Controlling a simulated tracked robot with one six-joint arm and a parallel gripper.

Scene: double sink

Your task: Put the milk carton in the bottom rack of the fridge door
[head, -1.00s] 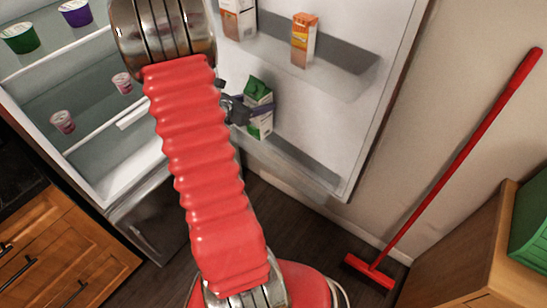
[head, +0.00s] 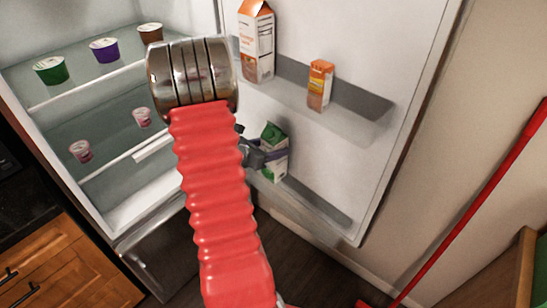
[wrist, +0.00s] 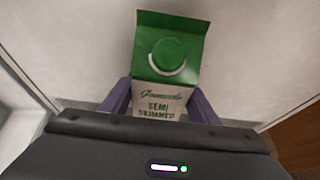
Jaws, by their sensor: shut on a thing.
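The milk carton (head: 275,150) is white with a green top and stands slightly tilted at the bottom rack (head: 318,206) of the open fridge door. In the wrist view the carton (wrist: 168,75) shows its green cap, between the two purple fingers. My gripper (wrist: 160,105) is shut on the carton; in the head view the gripper (head: 262,154) reaches it from the left. My red arm hides part of the rack's left side. I cannot tell whether the carton's base touches the rack floor.
The door's upper rack (head: 350,110) holds an orange-topped carton (head: 256,42) and a small orange carton (head: 320,85). Fridge shelves at left hold several cups (head: 104,50). A red broom (head: 462,215) leans at the right wall. The bottom rack's right part is clear.

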